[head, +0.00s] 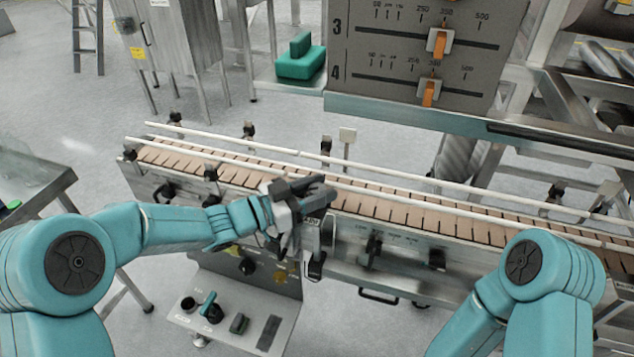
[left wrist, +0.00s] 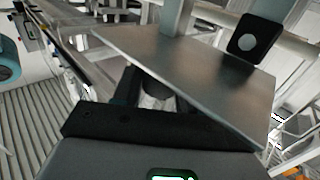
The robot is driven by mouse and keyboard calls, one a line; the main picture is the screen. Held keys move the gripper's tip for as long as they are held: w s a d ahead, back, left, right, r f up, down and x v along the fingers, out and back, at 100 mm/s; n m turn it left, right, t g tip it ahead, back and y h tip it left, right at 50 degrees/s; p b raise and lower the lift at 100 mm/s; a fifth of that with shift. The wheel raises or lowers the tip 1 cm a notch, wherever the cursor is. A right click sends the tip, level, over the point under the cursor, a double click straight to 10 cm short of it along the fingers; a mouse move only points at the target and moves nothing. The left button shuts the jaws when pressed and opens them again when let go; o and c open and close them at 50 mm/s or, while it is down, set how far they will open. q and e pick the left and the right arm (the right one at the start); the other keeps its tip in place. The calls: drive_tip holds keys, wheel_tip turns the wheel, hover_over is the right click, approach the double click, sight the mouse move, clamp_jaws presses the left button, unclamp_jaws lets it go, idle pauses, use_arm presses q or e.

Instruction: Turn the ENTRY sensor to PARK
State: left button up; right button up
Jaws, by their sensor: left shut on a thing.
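My left gripper (head: 308,204) is at the near side of the conveyor (head: 400,205), over its front rail. It is shut on what appears to be the ENTRY sensor, which its fingers mostly hide. In the left wrist view the gripper (left wrist: 158,92) reaches under a flat grey metal plate (left wrist: 195,72); the gripped part is mostly hidden there. A black block with a round grey face (left wrist: 247,43) stands at the plate's far right. A small label plate (head: 313,221) is beside the fingers, too small to read surely. My right gripper is out of view.
A control panel (head: 215,318) with knobs is below the conveyor front. Long guide rails (head: 400,178) run along the belt. A grey scale board (head: 410,55) with orange pointers and a green block (head: 300,62) are behind. A metal table (head: 30,185) stands at the left.

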use_arm(q)
drive_tip(key=shift+r+m+g, duration=0.1)
drive_tip(key=shift+m+g, duration=0.2)
drive_tip(key=shift+g, duration=0.2)
drive_tip(key=o, duration=1)
drive_tip(key=shift+c, duration=0.2)
drive_tip(key=v, duration=1.6)
drive_tip(key=shift+f+b, duration=0.3)
drive_tip(key=shift+a, duration=0.15)
